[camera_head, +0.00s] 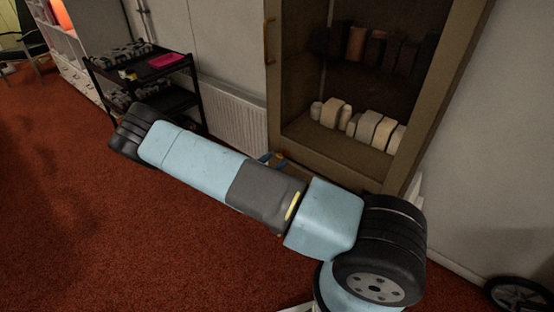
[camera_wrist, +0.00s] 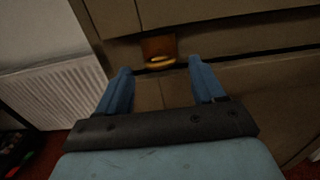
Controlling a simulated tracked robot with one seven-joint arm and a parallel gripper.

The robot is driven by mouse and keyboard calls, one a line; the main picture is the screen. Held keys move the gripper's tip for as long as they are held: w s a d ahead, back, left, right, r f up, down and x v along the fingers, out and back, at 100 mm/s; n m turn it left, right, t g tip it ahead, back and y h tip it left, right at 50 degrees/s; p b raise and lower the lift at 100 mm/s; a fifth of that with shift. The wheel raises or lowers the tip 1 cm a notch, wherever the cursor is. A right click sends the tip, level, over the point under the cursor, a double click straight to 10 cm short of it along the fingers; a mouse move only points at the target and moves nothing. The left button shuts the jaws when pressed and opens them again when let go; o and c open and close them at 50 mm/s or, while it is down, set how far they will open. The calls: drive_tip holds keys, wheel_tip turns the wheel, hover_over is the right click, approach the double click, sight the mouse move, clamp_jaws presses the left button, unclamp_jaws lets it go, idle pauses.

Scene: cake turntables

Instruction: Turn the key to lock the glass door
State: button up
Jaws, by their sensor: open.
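The glass door (camera_head: 340,158) is the brown-framed front of a tall cabinet in the head view. It looks closed, with a handle (camera_head: 268,42) on its left side. In the wrist view, a small brass-coloured piece (camera_wrist: 160,63) sits on an orange-brown plate on the brown front. It may be the key, but the view is too dark to be sure. My gripper (camera_wrist: 160,68) is open, with a blue finger on either side of this piece and nothing held. In the head view my arm hides most of the gripper; a bit of blue shows by the cabinet's lower left.
Several pale and dark book-like blocks (camera_head: 358,126) stand on shelves behind the glass. A white radiator (camera_head: 232,118) is on the wall left of the cabinet. A black trolley (camera_head: 180,98) with a pink item (camera_head: 165,61) stands farther left. Red carpet (camera_head: 60,190) lies clear at left.

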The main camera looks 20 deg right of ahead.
sight(281, 154)
drive_tip(key=shift+x, duration=1.2)
drive_tip(key=c, duration=1.1)
